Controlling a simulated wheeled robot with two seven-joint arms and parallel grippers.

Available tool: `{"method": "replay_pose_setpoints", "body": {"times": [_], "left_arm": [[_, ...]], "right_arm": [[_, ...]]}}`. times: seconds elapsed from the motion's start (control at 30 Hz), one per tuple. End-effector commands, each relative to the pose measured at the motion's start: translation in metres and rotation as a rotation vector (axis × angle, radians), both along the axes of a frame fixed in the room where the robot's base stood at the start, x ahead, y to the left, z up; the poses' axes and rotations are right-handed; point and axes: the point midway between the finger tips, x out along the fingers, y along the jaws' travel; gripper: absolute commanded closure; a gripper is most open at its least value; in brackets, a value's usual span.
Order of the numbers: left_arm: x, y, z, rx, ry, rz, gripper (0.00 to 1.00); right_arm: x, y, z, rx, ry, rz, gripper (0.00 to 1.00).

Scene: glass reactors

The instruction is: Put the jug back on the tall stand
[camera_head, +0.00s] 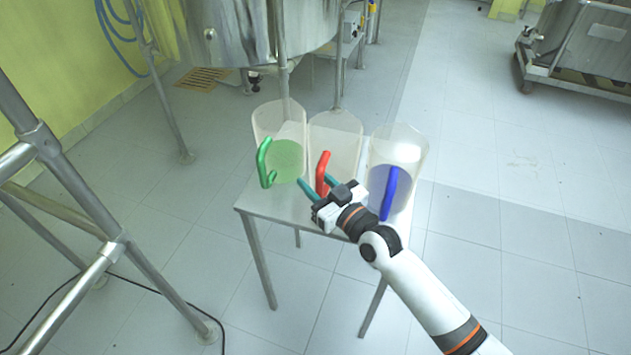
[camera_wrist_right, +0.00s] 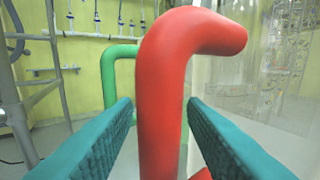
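Three clear jugs stand side by side on a tall metal stand (camera_head: 278,206). The left jug (camera_head: 278,112) has a green handle (camera_head: 263,163) and green contents. The middle jug (camera_head: 340,128) has a red handle (camera_head: 322,173) and looks empty. The right jug (camera_head: 402,140) has a blue handle (camera_head: 390,195) and blue contents. My right gripper (camera_head: 315,179) is open at the red handle. In the right wrist view its teal fingers (camera_wrist_right: 160,103) lie on either side of the red handle (camera_wrist_right: 163,90), with narrow gaps. My left gripper is out of view.
A steel vessel (camera_head: 262,30) on legs stands close behind the jugs. A metal pipe frame (camera_head: 70,180) stands at the left, with a black cable on the floor. A wheeled steel unit (camera_head: 580,45) is at the back right. The tiled floor to the right is clear.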

Motion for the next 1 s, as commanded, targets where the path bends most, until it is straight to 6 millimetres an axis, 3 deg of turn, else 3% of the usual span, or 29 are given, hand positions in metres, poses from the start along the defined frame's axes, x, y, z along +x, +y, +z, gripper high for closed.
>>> {"method": "replay_pose_setpoints", "body": {"times": [0.5,0.7,1.0], "left_arm": [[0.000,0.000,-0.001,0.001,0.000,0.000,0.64],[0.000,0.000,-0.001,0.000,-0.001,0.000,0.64],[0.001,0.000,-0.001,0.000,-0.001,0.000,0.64]], "right_arm": [[-0.076,-0.065,-0.002,-0.003,0.002,0.000,0.62],[-0.089,-0.076,-0.001,0.000,0.001,0.001,0.62],[-0.091,-0.077,0.000,0.000,0.001,0.000,0.62]]}}
